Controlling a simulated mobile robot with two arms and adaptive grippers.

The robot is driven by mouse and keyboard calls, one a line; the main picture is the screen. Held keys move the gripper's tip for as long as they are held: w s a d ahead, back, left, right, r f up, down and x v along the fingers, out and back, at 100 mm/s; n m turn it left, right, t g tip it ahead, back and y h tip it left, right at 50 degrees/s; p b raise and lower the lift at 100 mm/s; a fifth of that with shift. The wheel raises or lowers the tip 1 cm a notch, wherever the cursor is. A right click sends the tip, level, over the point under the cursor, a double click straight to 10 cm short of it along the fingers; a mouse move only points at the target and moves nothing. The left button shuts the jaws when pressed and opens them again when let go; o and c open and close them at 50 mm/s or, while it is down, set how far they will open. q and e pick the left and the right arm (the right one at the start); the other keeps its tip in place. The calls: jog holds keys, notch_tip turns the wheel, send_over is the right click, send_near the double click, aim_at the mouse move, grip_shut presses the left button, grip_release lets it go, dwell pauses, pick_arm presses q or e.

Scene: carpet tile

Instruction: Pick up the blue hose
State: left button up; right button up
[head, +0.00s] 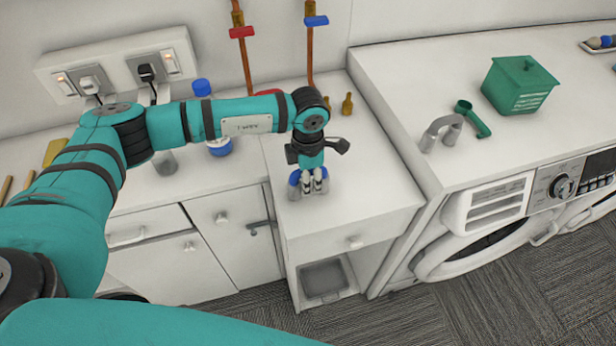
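The blue hose (294,178) is on the white counter of the middle cabinet, near its front. It is small and mostly hidden by my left gripper (314,184), with blue showing on both sides of the fingers. The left gripper points down at the hose, its fingertips close together and at or around it. I cannot tell whether the fingers are closed on it or whether it touches the counter. My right gripper is not in view.
A grey curved hose (440,132), a green pipe piece (473,118) and a green lidded basket (519,85) stand on the washer counter at right. Brass fittings (347,104) and copper pipes (310,58) are behind the gripper. The counter right of the gripper is clear.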

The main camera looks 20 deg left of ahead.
pick_arm(q)
grip_shut()
jog(key=shift+r, duration=0.15)
dwell(0.4)
